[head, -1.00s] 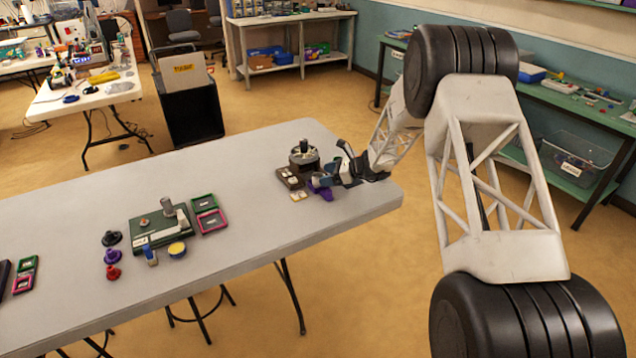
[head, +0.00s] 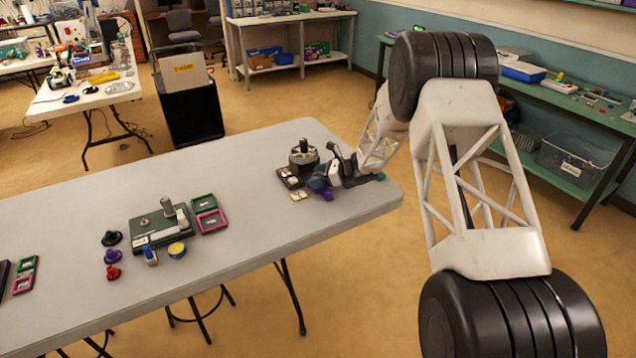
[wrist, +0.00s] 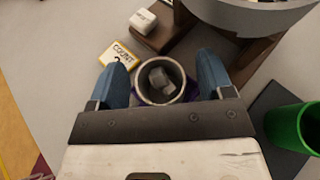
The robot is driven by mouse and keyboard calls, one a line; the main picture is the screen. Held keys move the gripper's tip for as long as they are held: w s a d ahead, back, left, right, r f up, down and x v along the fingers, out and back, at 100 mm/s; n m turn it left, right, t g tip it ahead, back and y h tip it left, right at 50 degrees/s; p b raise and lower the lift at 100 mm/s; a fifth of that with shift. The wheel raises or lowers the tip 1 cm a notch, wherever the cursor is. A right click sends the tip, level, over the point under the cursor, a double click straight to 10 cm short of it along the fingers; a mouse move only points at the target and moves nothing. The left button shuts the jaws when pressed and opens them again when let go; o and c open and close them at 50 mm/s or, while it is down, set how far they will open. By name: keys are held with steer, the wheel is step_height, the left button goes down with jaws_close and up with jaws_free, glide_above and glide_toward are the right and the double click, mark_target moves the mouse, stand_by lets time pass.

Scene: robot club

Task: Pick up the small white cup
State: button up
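My gripper (wrist: 162,82) is open, its two blue fingers on either side of a small round cup (wrist: 138,92). The cup has a pale grey rim, a dark inside with grey blocky pieces, and purple showing around its outer edge. Gaps show between it and both fingers. I cannot tell whether it is the small white cup; no plainly white cup shows. In the head view my gripper (head: 322,182) is low over the table's right end, with a purple thing (head: 327,195) by its fingers. A green cup (wrist: 295,127) stands to the right in the wrist view.
A brown-based device with a grey drum (head: 303,156) stands just beyond my gripper. A yellow-edged "COUNT" card (wrist: 119,54) and a white block (wrist: 143,20) lie close by. A green board (head: 160,226) is further left. The table (head: 240,170) is clear between.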

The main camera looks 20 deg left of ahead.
steer(key=c, duration=0.9)
steer(key=shift+r, duration=0.1)
steer(key=shift+r, duration=1.55)
steer(key=shift+s+d+r, duration=0.1)
steer(key=shift+s+r, duration=0.05)
steer(key=shift+s, duration=0.05)
steer(key=s+d, duration=0.2)
steer(key=s, duration=0.2)
steer(key=s+d+r, duration=0.1)
steer(key=s+d, duration=0.1)
steer(key=s, duration=0.3)
steer(key=s+d, duration=0.3)
steer(key=s, duration=0.2)
steer(key=shift+r, duration=0.2)
